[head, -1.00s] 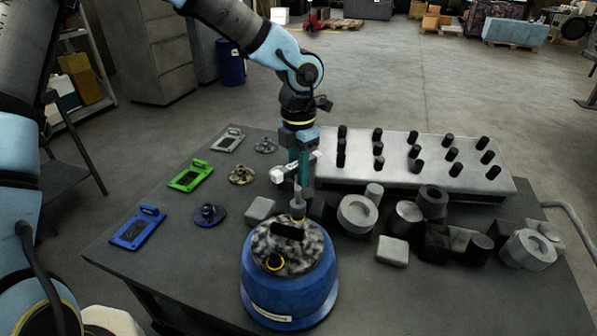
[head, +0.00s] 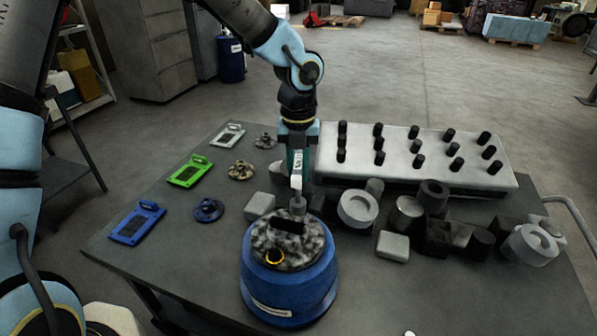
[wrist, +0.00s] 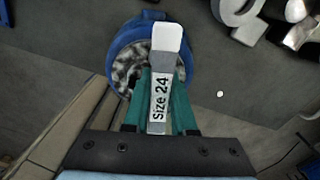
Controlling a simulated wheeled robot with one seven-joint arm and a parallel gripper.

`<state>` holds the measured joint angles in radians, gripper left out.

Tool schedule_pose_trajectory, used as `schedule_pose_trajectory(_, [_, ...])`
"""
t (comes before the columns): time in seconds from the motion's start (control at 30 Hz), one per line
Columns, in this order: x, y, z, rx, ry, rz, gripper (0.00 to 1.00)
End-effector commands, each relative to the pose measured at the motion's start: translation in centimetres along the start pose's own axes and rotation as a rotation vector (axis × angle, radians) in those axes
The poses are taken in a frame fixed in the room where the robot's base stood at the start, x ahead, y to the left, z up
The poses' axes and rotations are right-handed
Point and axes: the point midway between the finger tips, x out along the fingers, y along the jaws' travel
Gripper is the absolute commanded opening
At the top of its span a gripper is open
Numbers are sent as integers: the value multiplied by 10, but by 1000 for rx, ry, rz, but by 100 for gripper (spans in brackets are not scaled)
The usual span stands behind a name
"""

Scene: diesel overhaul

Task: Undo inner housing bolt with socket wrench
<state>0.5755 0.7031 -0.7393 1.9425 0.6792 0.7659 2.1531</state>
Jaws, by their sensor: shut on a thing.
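My gripper (head: 298,160) is shut on the socket wrench (head: 297,184), above the back part of the blue housing (head: 288,292). In the wrist view the wrench (wrist: 161,92) lies between the green fingers and carries the label "Size 24". Its white end points away over the housing (wrist: 122,48). In the head view the socket (head: 297,205) reaches down to the mottled grey top of the housing. The inner housing bolt is not visible, and I cannot tell whether the socket sits on it. A black raised piece and a yellow ring are on the top.
Blue (head: 137,224), green (head: 189,171) and grey (head: 228,135) plates lie at the left. A white rack (head: 465,180) with black pegs stands behind. Grey and black parts crowd the right. A small white piece (head: 410,333) is at the front.

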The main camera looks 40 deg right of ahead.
Motion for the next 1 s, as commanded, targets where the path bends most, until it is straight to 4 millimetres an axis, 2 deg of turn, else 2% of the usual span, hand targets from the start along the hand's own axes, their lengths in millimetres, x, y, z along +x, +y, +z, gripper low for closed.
schedule_pose_trajectory(1.0, [0,1,-1,-1822,-1,-7,0])
